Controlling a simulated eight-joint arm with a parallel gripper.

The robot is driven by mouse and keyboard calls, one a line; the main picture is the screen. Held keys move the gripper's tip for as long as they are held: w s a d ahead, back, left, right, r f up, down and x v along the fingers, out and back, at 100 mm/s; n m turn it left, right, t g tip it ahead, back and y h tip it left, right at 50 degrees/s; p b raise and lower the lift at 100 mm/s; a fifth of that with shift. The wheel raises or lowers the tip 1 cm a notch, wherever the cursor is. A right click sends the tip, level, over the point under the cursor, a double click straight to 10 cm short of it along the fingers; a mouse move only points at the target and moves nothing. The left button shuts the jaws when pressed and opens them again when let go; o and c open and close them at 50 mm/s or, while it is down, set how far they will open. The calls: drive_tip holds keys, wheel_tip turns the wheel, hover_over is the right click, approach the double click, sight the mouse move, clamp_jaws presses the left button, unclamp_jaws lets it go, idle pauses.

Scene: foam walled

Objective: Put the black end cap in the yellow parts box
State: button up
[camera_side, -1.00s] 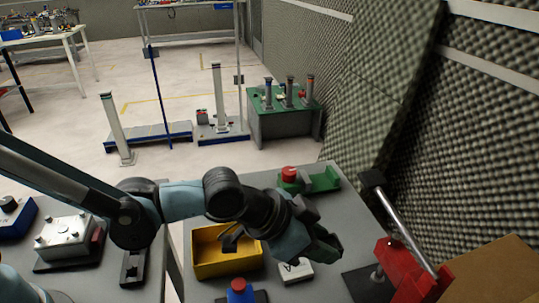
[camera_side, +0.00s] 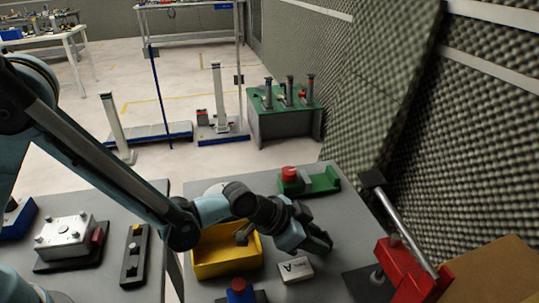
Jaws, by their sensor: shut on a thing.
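The yellow parts box (camera_side: 228,270) stands on the grey table in the lower middle of the side view. Part of its inside is hidden by my wrist. My gripper (camera_side: 326,247) is to the right of the box, above the table and behind the white block. Its jaws are shut on a small dark thing, taken to be the black end cap. The cap cannot be told apart from the dark fingers, and no other black cap shows clearly on the table.
A white block marked A (camera_side: 295,269) lies right of the box. A red clamp with a metal bar (camera_side: 397,268) stands at right, near foam walls.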

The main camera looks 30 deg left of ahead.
drive_tip(key=shift+f, duration=0.15)
drive_tip(key=o, duration=1)
drive_tip(key=shift+s+a+r, duration=0.15)
drive_tip(key=shift+r, duration=0.2)
drive_tip(key=v, duration=1.1)
drive_tip(key=a+r+n+y, duration=0.1)
drive_tip(key=a, duration=0.3)
drive_tip(key=s+a+r+n+y, duration=0.1)
drive_tip(key=a+n, duration=0.1)
drive_tip(key=a, duration=0.3)
drive_tip(key=s+a+r+n+y, duration=0.1)
drive_tip(key=a+r, duration=0.1)
drive_tip(key=a, duration=0.2)
drive_tip(key=shift+s+a+r+n+t, duration=0.1)
drive_tip(key=shift+a+n+t, duration=0.05)
drive_tip(key=shift+n+t, duration=0.25)
drive_tip(key=shift+o, duration=0.6)
drive_tip(key=s+a+n+y, duration=0.3)
drive_tip(key=s+a+n, duration=0.1)
drive_tip(key=a, duration=0.5)
drive_tip(key=shift+s+a+r, duration=0.35)
drive_tip(key=shift+s+r, duration=0.1)
drive_tip(key=shift+s, duration=0.2)
